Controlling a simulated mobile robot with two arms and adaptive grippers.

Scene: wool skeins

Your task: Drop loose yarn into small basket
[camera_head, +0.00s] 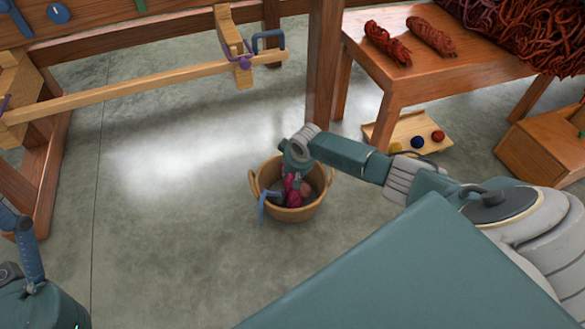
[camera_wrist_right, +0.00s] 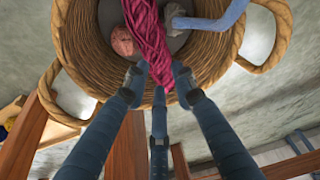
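The loose yarn is a magenta skein (camera_head: 291,187) that hangs down inside the small wicker basket (camera_head: 290,214) on the floor. My right gripper (camera_head: 297,166) is over the basket. In the right wrist view its fingers (camera_wrist_right: 157,80) close around the near end of the skein (camera_wrist_right: 147,30). The rest of the skein lies within the basket's rim (camera_wrist_right: 75,60); whether it touches the bottom I cannot tell. My left gripper (camera_head: 28,255) shows only in part at the lower left, and its fingertips cannot be made out.
A pinkish ball (camera_wrist_right: 122,41) and a bent blue-grey piece (camera_wrist_right: 222,18) show at the basket. A wooden table (camera_head: 400,85) with red skeins stands to the right, and a small tray (camera_head: 410,128) with coloured balls lies under it. The floor left of the basket is clear.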

